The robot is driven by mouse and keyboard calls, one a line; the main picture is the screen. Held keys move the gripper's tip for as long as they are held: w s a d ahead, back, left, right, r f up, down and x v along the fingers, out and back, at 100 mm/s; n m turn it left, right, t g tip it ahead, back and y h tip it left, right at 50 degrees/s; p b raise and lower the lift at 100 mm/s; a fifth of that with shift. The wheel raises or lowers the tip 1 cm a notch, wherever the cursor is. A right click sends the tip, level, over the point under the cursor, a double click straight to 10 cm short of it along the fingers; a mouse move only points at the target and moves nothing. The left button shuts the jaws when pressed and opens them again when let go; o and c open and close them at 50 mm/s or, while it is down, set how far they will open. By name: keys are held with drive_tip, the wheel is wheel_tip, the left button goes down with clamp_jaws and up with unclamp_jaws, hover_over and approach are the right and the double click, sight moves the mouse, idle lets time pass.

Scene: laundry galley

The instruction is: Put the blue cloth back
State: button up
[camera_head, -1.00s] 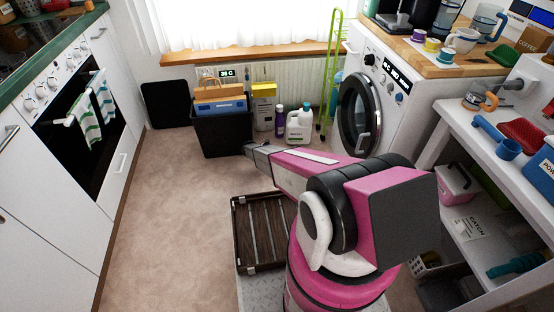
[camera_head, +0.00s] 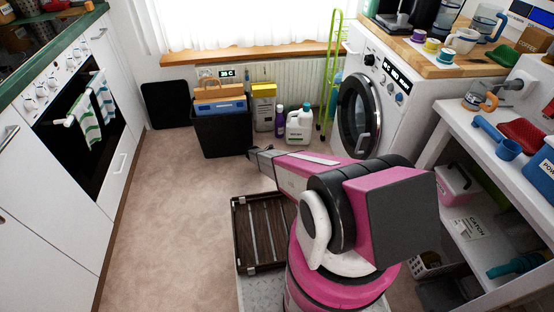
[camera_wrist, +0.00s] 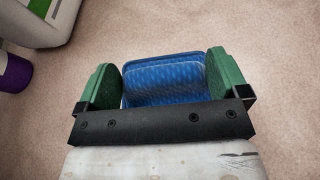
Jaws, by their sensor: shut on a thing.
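The blue cloth (camera_wrist: 163,85), folded and patterned in lighter blue, is in the wrist view between the green fingers of my gripper (camera_wrist: 164,76). The gripper is shut on it, one finger at each side. Its lower part is hidden behind the dark gripper bar. Carpet shows around the cloth in that view. In the head view, the end of my arm reaches over the floor in front of the black bin (camera_head: 222,134); the cloth cannot be made out there.
White and purple bottles (camera_head: 299,126) stand right of the bin, below the radiator. A dark slatted crate (camera_head: 262,230) lies under my arm. The washing machine (camera_head: 378,105) and a white shelf unit (camera_head: 470,150) are at right. Carpet at left is clear.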

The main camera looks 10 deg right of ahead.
drive_tip(key=o, duration=0.6)
drive_tip(key=shift+r, duration=0.1)
drive_tip(key=v, duration=1.1)
drive_tip(key=shift+a, duration=0.25)
drive_tip(key=s+d+r+m+y, duration=0.2)
drive_tip(key=s+r+m+y, duration=0.2)
drive_tip(key=s+r, duration=0.9)
drive_tip(key=s+d+r+m+y, duration=0.2)
drive_tip(key=s+r+m+y, duration=0.3)
drive_tip(key=s+r, duration=0.8)
drive_tip(key=s+d+r+m+y, duration=0.2)
drive_tip(key=s+r+m+y, duration=0.2)
drive_tip(key=s+r+m, duration=0.4)
drive_tip(key=shift+s+d+r+m, duration=0.1)
drive_tip(key=shift+s+r, duration=0.75)
drive_tip(key=shift+r, duration=1.4)
drive_tip(key=shift+s+d+r+m, duration=0.1)
drive_tip(key=shift+s+r, duration=0.75)
drive_tip(key=shift+r, duration=1.45)
drive_tip(key=shift+s+r+m, duration=0.1)
drive_tip(key=shift+s+r, duration=0.75)
drive_tip(key=shift+r, duration=1.4)
